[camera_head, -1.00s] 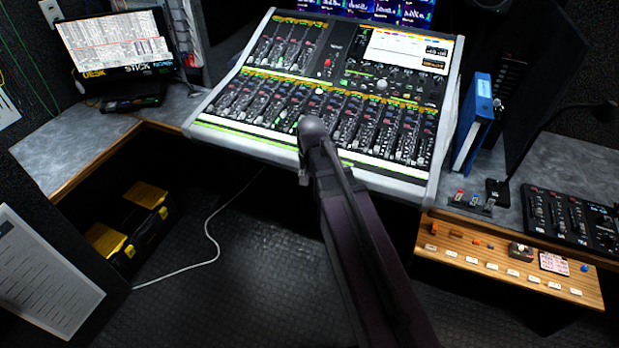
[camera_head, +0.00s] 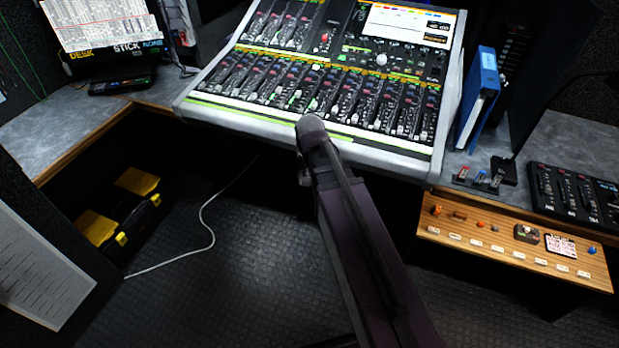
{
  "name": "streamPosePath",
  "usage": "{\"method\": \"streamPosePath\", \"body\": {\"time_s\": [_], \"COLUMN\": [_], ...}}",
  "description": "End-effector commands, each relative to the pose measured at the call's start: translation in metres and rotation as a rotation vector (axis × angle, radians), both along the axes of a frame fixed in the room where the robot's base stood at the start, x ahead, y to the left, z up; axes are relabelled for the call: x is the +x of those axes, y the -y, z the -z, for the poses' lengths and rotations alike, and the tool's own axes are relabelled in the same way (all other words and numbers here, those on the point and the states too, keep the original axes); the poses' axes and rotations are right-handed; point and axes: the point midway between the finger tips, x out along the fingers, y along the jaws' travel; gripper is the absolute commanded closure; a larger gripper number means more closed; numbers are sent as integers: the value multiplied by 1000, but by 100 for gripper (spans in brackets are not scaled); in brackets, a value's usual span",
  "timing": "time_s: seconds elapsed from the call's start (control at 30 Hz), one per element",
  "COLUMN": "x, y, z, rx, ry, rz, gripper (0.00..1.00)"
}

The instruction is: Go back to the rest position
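One link of my own arm rises from the bottom edge to a rounded joint in front of the mixing console (camera_head: 300,126). My gripper does not show; only the arm link and its joint are in view. Whether the gripper holds anything cannot be seen.
A grey desk (camera_head: 60,130) with wooden edging runs along the left. A wooden panel (camera_head: 480,255) with small controls juts out at the right. A blue binder (camera_head: 477,95) stands beside the console. A black and yellow case (camera_head: 135,205) and white cable (camera_head: 207,222) lie on the otherwise mostly open floor.

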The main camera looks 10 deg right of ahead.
Motion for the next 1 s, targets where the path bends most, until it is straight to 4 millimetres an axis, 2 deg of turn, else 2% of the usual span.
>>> {"method": "streamPosePath", "body": {"time_s": [0.57,0.73,1.0], "x": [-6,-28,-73], "y": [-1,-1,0], "z": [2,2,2], "rx": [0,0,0], "ry": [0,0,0], "rz": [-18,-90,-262], "gripper": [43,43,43]}}
